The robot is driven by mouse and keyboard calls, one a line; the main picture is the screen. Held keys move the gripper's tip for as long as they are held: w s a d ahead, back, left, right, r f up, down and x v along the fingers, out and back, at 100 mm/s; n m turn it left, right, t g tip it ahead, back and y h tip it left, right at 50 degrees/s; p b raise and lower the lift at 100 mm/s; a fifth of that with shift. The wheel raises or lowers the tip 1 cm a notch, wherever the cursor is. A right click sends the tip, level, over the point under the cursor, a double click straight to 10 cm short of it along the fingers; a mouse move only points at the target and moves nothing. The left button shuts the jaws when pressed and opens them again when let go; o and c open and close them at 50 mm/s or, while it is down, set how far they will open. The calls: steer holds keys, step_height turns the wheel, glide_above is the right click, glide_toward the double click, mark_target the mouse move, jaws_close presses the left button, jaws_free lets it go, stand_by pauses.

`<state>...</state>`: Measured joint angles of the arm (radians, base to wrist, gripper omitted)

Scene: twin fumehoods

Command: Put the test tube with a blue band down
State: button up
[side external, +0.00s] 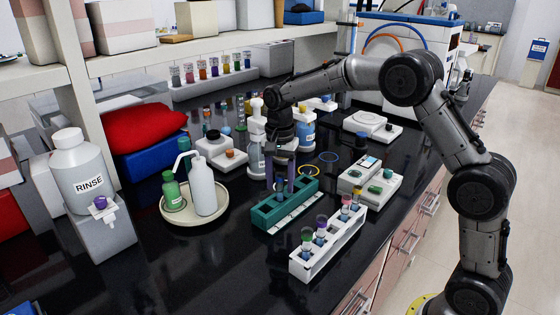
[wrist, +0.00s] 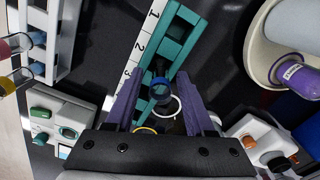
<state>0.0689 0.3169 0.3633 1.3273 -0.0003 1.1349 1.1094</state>
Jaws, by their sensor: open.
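The test tube with a blue band (wrist: 160,88) stands in the near end of the teal rack (wrist: 172,45), seen from above in the wrist view. In the side view the teal rack (side external: 268,218) lies below my gripper (side external: 281,174), and the tube is mostly hidden by the fingers. My gripper (wrist: 160,82) points down with its purple fingers apart, one on each side of the tube. A gap shows between the tube and each finger in the wrist view. The tube's lower part is hidden in the rack.
A white rack (side external: 310,266) with several capped tubes stands in front of the teal rack. A round tray (side external: 177,217) with a wash bottle (side external: 202,188) and a green bottle (side external: 171,190) is at left. White instruments (side external: 370,184) stand at right. Dark bench is clear in front.

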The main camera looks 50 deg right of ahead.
step_height(320, 180, up, 11)
steer(key=shift+r, duration=0.1)
steer(key=s+a+r+n+t, duration=0.15)
steer(key=s+r+n, duration=0.25)
steer(key=s, duration=0.5)
steer(key=s+a+f+n+t, duration=0.1)
steer(key=s+f+n+t, duration=0.1)
steer(key=s, duration=0.8)
steer(key=s+f+n+t, duration=0.2)
steer(key=s+f+n, duration=0.2)
steer(key=s+n, duration=0.3)
steer(key=s, duration=0.4)
steer(key=shift+s+a+f+n, duration=0.2)
steer(key=shift+s+a+n, duration=0.1)
steer(key=shift+a, duration=0.05)
